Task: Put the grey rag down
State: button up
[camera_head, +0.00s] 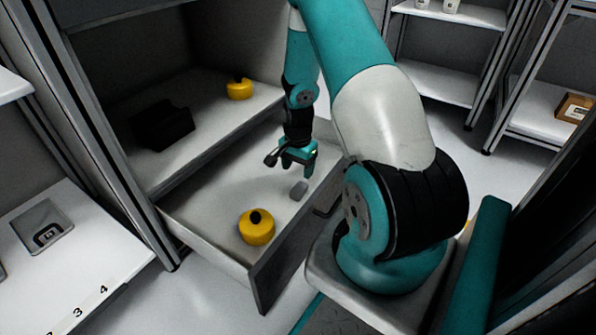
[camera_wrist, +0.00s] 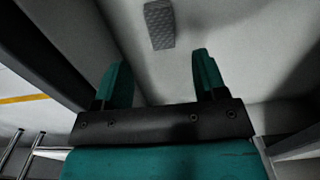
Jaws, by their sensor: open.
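The grey rag (camera_head: 299,190) is a small grey block-like piece lying on the floor of the open drawer (camera_head: 190,222). In the wrist view the rag (camera_wrist: 160,25) shows a quilted surface near the top, beyond my fingertips and apart from them. My gripper (camera_head: 298,168) is above the drawer, just over and beside the rag, pointing down. In the wrist view my gripper (camera_wrist: 163,80) has its two teal fingers spread wide with nothing between them.
A yellow object with a black knob (camera_head: 257,228) stands in the drawer's front part. Another yellow one (camera_head: 239,89) and a black object (camera_head: 161,126) are on the shelf above. The drawer's dark front panel (camera_head: 290,262) is an edge near my arm. Drawer floor around the rag is clear.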

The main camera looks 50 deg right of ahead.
jog(key=w+a+r+n+t+y+p, duration=0.1)
jog(key=w+a+r+n+y, duration=0.1)
jog(key=a+r+n, duration=1.6)
jog(key=s+a+r+n+y, duration=0.1)
jog(key=s+a+r+n, duration=0.2)
jog(key=s+a+r, duration=0.4)
jog(key=s+a+r+n+g+y, duration=0.1)
jog(key=s+a+r+n, duration=0.2)
jog(key=s+a+r, duration=0.4)
jog(key=s+a, duration=0.3)
jog(key=a, duration=0.3)
jog(key=shift+r, duration=0.35)
jog(key=shift+r, duration=0.15)
notch_tip(320, 180, up, 50)
jog(key=p, duration=5)
